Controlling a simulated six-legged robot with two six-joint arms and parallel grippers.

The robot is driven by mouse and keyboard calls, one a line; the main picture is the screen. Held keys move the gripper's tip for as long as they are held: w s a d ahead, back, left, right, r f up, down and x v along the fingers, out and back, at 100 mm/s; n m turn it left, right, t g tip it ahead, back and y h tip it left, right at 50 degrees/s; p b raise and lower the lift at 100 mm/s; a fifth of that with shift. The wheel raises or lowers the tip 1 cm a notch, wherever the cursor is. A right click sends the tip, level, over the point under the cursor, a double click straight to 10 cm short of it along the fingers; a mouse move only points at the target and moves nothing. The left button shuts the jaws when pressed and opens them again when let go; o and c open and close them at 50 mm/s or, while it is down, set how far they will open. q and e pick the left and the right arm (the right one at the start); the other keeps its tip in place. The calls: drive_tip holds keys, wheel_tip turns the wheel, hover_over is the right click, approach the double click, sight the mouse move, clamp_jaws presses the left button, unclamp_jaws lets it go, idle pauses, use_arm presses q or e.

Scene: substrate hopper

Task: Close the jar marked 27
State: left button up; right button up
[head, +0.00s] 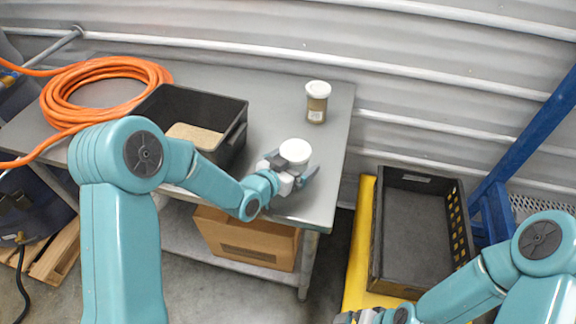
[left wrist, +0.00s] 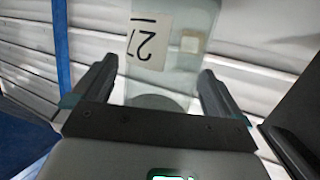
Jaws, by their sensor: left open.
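A clear jar marked 27 (left wrist: 165,50) fills the space between my fingers in the left wrist view, its label turned in the picture. In the head view a white-topped jar (head: 294,150) stands near the bench's front right corner, its lower part hidden by my left gripper (head: 293,168). That gripper is open, with one finger on each side of the jar. I cannot tell whether the white top is fully seated. A second jar (head: 317,103) with a white lid and brown contents stands behind it. My right gripper (head: 362,317) is partly cut off at the bottom edge; its jaws are unclear.
The grey bench (head: 268,85) also bears a black bin (head: 228,150) with tan substrate and an orange hose coil (head: 62,100). A black crate (head: 412,236) sits on a yellow surface (head: 358,262) to the right. A cardboard box (head: 245,240) is under the bench.

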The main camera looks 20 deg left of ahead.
use_arm(q)
drive_tip(key=b+v, duration=0.3)
drive_tip(key=v, duration=0.9)
drive_tip(key=shift+w+a, duration=0.1)
